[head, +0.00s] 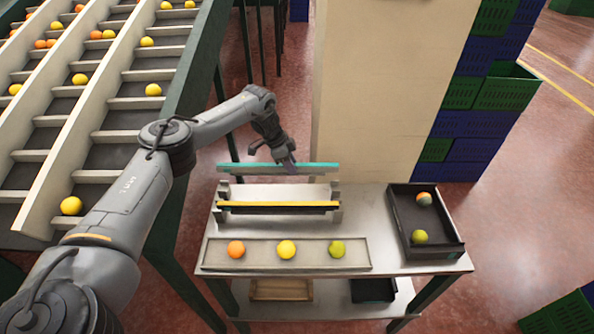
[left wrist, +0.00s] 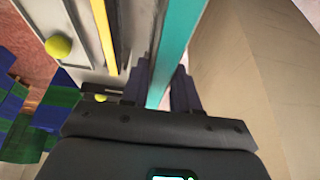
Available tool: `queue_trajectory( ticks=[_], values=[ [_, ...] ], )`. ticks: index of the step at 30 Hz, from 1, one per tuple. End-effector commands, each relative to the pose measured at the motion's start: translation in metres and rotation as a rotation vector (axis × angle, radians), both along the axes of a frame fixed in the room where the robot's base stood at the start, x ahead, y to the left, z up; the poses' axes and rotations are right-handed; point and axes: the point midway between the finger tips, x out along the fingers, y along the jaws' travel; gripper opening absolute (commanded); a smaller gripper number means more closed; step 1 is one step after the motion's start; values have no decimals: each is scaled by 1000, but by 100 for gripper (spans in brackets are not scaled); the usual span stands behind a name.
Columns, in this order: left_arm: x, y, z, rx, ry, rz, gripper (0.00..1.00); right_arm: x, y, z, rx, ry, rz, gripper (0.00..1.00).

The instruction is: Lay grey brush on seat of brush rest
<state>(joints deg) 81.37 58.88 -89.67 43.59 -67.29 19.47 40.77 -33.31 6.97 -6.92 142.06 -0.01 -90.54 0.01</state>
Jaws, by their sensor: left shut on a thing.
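My left gripper (head: 287,163) is shut on the grey brush (head: 245,169), a long bar with a teal back and a grey lower side. The brush is level, held near its middle, above and behind the table's back edge. In the left wrist view the teal back (left wrist: 178,45) runs between the two fingers (left wrist: 160,85). The brush rest (head: 334,191) has a grey bracket at each end and stands on the table in front of the held brush. A yellow-backed brush with dark bristles (head: 278,207) lies across its front part. My right gripper is out of view.
A shallow tray (head: 215,254) at the table's front holds an orange, a yellow and a green fruit. A dark tray (head: 395,200) at right holds two fruits. A cream pillar (head: 375,90) rises close behind the table. Crates (head: 480,120) stand at right.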

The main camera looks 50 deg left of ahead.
Motion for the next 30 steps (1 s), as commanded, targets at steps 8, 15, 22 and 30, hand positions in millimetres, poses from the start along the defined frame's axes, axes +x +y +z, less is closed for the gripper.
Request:
queue_trajectory(
  ticks=[8,15,22,30],
  values=[
    [0,0,-19,0,0,0,0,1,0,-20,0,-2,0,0],
    [0,0,-42,-1,1,1,0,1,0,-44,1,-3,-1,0],
    [0,0,-58,0,2,1,0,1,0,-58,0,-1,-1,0],
    [0,0,-67,0,0,1,0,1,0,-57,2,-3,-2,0]
  ],
)
